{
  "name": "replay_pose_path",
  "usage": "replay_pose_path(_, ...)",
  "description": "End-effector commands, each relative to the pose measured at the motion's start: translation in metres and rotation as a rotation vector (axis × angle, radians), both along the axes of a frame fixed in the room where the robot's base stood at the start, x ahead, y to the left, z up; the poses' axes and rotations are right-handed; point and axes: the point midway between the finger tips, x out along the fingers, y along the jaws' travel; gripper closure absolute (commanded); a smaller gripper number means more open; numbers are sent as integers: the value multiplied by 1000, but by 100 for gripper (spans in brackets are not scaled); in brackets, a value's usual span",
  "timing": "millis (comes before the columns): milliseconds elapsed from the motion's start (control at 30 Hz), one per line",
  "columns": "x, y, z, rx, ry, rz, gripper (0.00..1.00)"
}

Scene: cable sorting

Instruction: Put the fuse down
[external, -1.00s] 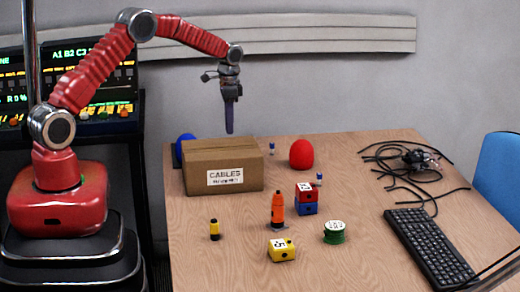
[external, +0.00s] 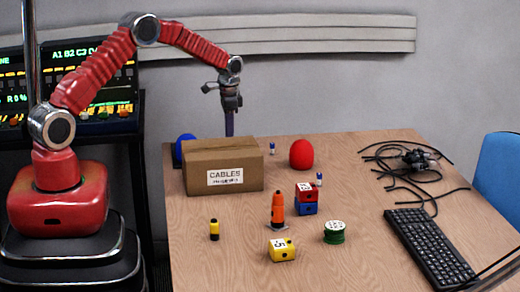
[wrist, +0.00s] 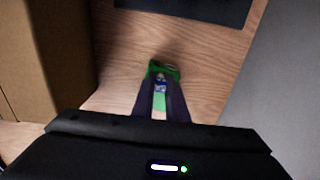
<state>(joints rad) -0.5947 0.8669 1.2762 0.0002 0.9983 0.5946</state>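My gripper (external: 229,128) points straight down behind the cardboard box in the external view, its fingertips hidden by the box. In the wrist view my gripper (wrist: 160,100) has its two dark fingers close together on a small fuse (wrist: 160,86) with blue and white on it. A pale green patch shows between the fingers. A green object (wrist: 164,68) is at the fingertips above the wood; I cannot tell whether it touches the fuse. Similar small blue-and-white pieces stand on the table, one at the back (external: 272,148) and one by the stacked cubes (external: 319,179).
The cardboard box (external: 222,170) labelled CABLES is close beside my gripper, and its wall (wrist: 50,60) fills the wrist view's left. A dark flat panel (wrist: 185,8) lies ahead. A red ball (external: 302,155), cubes (external: 305,208) and keyboard (external: 430,247) are farther right.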

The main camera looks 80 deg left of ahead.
Motion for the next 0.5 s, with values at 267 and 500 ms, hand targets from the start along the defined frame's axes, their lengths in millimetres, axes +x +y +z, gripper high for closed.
replay_pose_path(267,0,0,0,0,0,0,69)
replay_pose_path(500,0,0,1,0,0,0,69)
